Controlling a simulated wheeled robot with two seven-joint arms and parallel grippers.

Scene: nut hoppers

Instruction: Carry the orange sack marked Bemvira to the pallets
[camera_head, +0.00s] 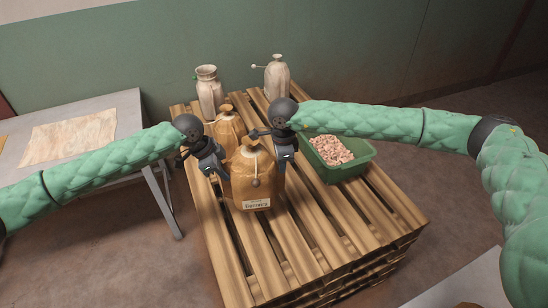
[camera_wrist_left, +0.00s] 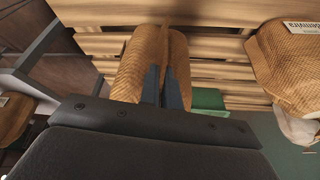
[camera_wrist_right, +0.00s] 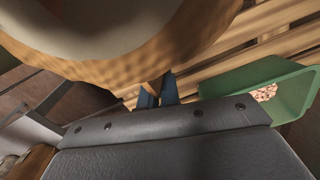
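The orange sack marked Bemvira (camera_head: 252,180) is upright over the front left of the pallets (camera_head: 330,240), its label facing me. I cannot tell whether its base touches the slats. My left gripper (camera_head: 222,172) is at its left side, and my right gripper (camera_head: 280,165) is at its right side. In the left wrist view the fingers (camera_wrist_left: 164,88) are close together on a ridge of orange sack cloth (camera_wrist_left: 140,65). In the right wrist view the fingers (camera_wrist_right: 157,95) have a bit of orange cloth between them, beneath the large sack (camera_wrist_right: 150,60).
Another orange sack (camera_head: 227,127) stands just behind. A green bin of nuts (camera_head: 345,172) is to the right. A grey table (camera_head: 90,175) is at left. The front right slats are clear.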

